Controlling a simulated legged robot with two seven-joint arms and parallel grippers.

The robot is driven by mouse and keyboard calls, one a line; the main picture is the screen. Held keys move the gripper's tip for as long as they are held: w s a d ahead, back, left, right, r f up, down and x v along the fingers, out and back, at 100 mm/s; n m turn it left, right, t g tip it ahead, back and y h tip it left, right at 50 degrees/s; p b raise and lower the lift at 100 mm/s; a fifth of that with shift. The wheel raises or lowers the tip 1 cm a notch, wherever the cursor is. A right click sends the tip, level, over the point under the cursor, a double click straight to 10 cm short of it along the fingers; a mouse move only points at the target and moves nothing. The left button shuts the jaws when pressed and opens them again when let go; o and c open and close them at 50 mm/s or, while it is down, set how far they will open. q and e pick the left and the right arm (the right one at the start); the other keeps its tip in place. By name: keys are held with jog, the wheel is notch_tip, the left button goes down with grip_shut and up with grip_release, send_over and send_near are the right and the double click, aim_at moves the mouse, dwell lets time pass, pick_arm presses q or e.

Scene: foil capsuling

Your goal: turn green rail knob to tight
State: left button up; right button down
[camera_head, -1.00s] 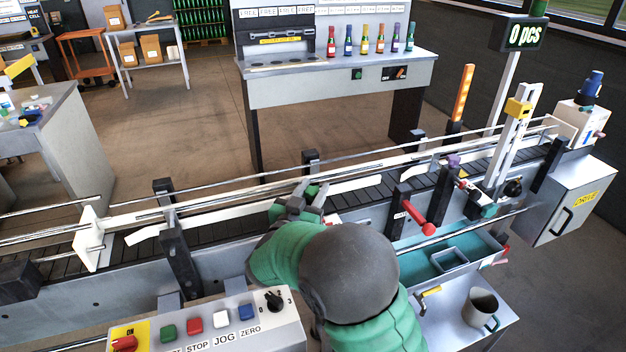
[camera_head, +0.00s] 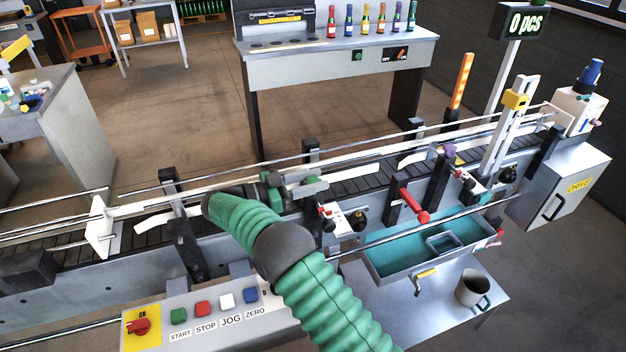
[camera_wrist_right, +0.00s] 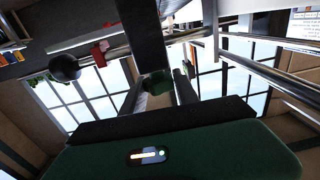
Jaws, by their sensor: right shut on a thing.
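The green rail knob (camera_wrist_right: 157,84) shows in the wrist view between the two fingers of my right gripper (camera_wrist_right: 158,94), in front of a dark post. My right gripper (camera_head: 306,186) is shut on the knob. In the head view it reaches in at the conveyor's near guide rail, by a black rail post (camera_head: 311,205). I cannot pick out the knob for certain in the head view, and its turn angle cannot be read. My left gripper is not in view.
A red knob (camera_head: 422,217) sticks out to the right on the conveyor's near side. The button panel (camera_head: 215,328) and a teal-lined tray (camera_head: 395,262) are in front. A mug (camera_head: 471,290) stands on the side table. White rails run along the conveyor.

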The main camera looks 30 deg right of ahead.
aim_at(313, 181)
jog(key=shift+f+m+g, duration=0.25)
jog(key=shift+m+g, duration=0.05)
jog(key=shift+g, duration=0.3)
jog(key=c, duration=1.2)
grip_release()
jog(key=shift+o, duration=1.4)
jog(key=shift+d, duration=0.1)
jog(key=shift+r, duration=0.2)
jog(key=r, duration=0.3)
jog(key=shift+s+a, duration=0.15)
jog(key=shift+a, duration=0.05)
jog(key=s+a+r+b, duration=0.1)
jog(key=s+a, duration=0.7)
jog(key=s, duration=0.5)
jog(key=shift+r+b, duration=0.3)
